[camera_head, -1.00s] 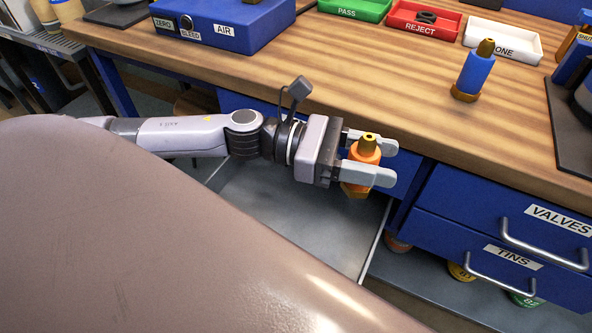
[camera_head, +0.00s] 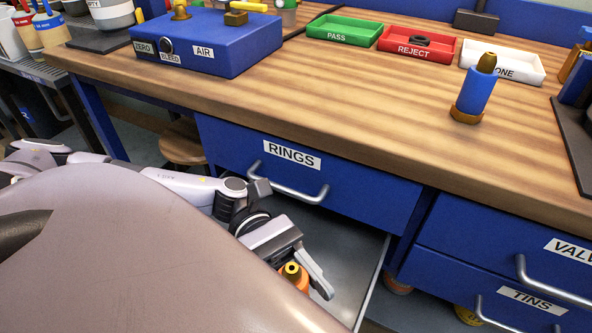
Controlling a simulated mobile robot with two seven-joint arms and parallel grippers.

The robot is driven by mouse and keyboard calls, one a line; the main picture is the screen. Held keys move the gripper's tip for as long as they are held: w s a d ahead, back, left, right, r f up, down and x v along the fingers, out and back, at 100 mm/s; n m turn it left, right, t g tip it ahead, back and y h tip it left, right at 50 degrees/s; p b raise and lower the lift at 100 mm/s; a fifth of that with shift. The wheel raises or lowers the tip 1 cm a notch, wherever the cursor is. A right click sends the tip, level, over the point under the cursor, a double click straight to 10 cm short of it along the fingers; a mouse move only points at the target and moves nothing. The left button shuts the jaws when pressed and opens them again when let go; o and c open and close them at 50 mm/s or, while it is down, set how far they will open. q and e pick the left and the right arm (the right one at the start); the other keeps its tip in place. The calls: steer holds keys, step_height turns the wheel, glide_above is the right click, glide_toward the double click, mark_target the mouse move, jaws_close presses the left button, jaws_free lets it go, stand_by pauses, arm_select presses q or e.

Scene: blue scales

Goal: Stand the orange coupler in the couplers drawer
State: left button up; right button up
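The orange coupler (camera_head: 296,278) has a brass top and is partly hidden behind a part of my own body. My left gripper (camera_head: 312,282) points down and to the right. One finger shows along the coupler's right side; the other is hidden. The gripper appears shut on the coupler. Both are over or inside an open grey-bottomed drawer (camera_head: 350,262) below the rings drawer (camera_head: 355,190). No label shows on this open drawer, and I cannot tell whether the coupler touches its floor. My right gripper is not in view.
The closed rings drawer's handle (camera_head: 296,190) juts out above the open drawer. Valves (camera_head: 500,240) and tins (camera_head: 480,285) drawers are closed at right. On the bench stand a blue coupler (camera_head: 474,92), a blue air box (camera_head: 215,42) and green, red and white trays.

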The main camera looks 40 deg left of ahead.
arm_select(q)
step_height(320, 180, down, 10)
steer(key=shift+f+b, duration=0.15)
steer(key=shift+b, duration=0.9)
steer(key=shift+f, duration=0.35)
steer(key=w, duration=0.3)
steer(key=shift+w+a+f+b, duration=0.1)
steer(key=shift+w+a+b, duration=0.2)
steer(key=shift+a+b, duration=0.05)
steer(key=shift+w+a+f, duration=0.1)
steer(key=shift+w, duration=0.2)
steer(key=shift+s+f, duration=0.1)
steer(key=shift+f, duration=0.3)
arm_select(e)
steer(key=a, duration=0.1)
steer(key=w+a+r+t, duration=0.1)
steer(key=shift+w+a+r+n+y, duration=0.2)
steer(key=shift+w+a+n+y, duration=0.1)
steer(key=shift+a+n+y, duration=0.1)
arm_select(q)
steer(key=shift+f+b, duration=0.3)
steer(key=shift+b, duration=0.15)
steer(key=o, duration=1.2)
steer(key=shift+r, duration=0.1)
